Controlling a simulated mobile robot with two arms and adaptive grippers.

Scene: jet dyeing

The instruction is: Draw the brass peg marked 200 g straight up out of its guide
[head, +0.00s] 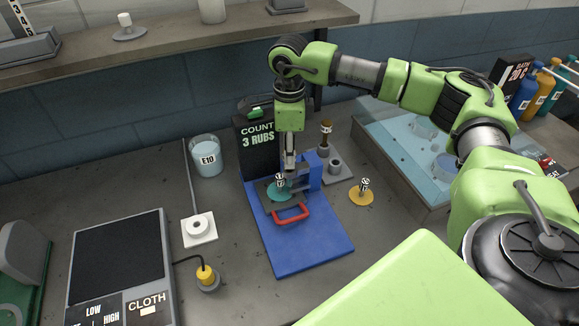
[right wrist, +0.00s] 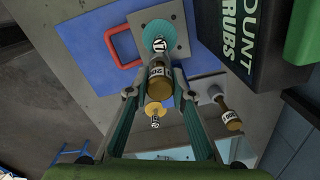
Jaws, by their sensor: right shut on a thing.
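My right gripper (head: 290,165) comes down from above at the blue stand (head: 313,166). In the right wrist view my gripper (right wrist: 158,85) is shut on a brass peg (right wrist: 159,73) with a white label that reads "20" with the rest cut off. The guide shows only in part behind the fingers, so I cannot tell how deep the peg sits. A second labelled brass-topped peg (head: 326,132) stands in a grey holder (head: 338,174) to the right; it also shows in the right wrist view (right wrist: 230,116). My left gripper is not in view.
The blue base (head: 300,242) carries a red handle (head: 291,214) and a teal disc (head: 277,194). A yellow disc (head: 356,198) lies to the right. The black "COUNT 3 RUBS" box (head: 257,145) stands close behind. A clear-lidded bath (head: 405,150) is further right.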

